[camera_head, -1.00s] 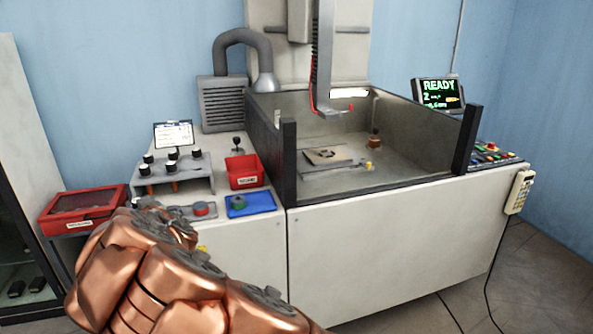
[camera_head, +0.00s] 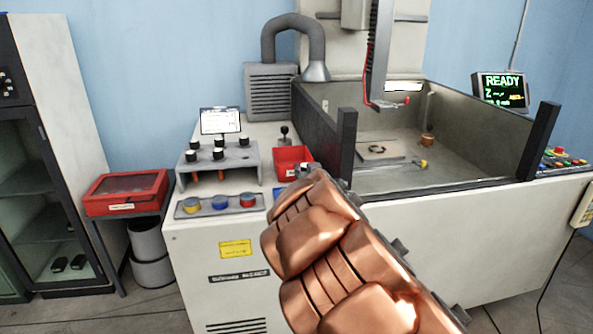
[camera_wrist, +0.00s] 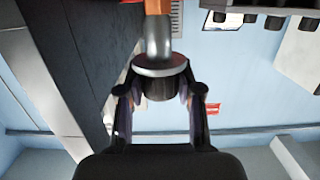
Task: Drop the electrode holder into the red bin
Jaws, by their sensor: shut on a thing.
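The red bin (camera_head: 288,157) stands on the left bench top beside the tank, partly hidden behind my gripper and arm. My gripper (camera_wrist: 160,98) is shut on the electrode holder (camera_wrist: 158,66) in the wrist view. The holder has a dark knob between the fingers, a wide grey flange, a grey shank and an orange end at the top edge. In the head view my copper-coloured arm reaches up to the front of the bin, and its own links hide most of the gripper. I cannot tell whether the holder is over the bin.
A grey rack (camera_head: 218,163) with black-knobbed holders stands left of the bin. In front lies a tray (camera_head: 219,205) with yellow, blue and red pieces. The dark tank wall (camera_head: 346,146) rises right of the bin. A red lidded case (camera_head: 126,191) stands far left.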

